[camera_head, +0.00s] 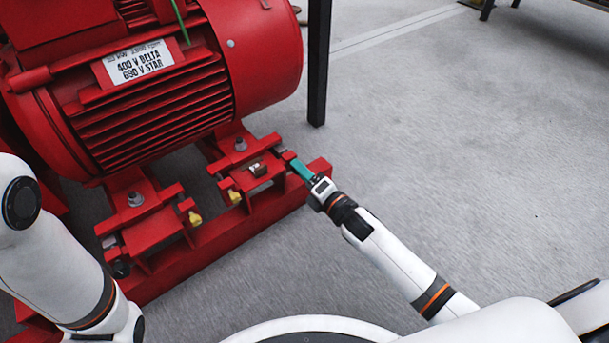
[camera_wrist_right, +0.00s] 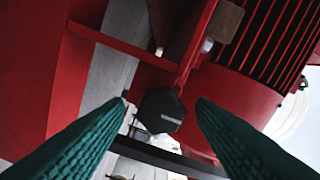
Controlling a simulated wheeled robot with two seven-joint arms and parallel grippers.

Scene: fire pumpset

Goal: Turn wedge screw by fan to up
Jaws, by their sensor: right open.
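The wedge screw by the fan shows in the right wrist view as a dark hex head (camera_wrist_right: 160,111) with a short pale line on its face. It sits at the end of the red base bracket (camera_wrist_right: 120,45). My right gripper (camera_head: 300,168) reaches the fan-side end of the red base in the head view and covers most of the screw there. In the right wrist view its green fingers (camera_wrist_right: 163,101) are open, one on each side of the hex head; contact is not clear.
The large red motor (camera_head: 255,60) stands on the red base rail (camera_head: 210,255). Yellow-ended screws (camera_head: 195,218) (camera_head: 235,196) stick out from other brackets. A black post (camera_head: 319,60) rises behind my right gripper. The grey floor (camera_head: 480,180) to the right is clear.

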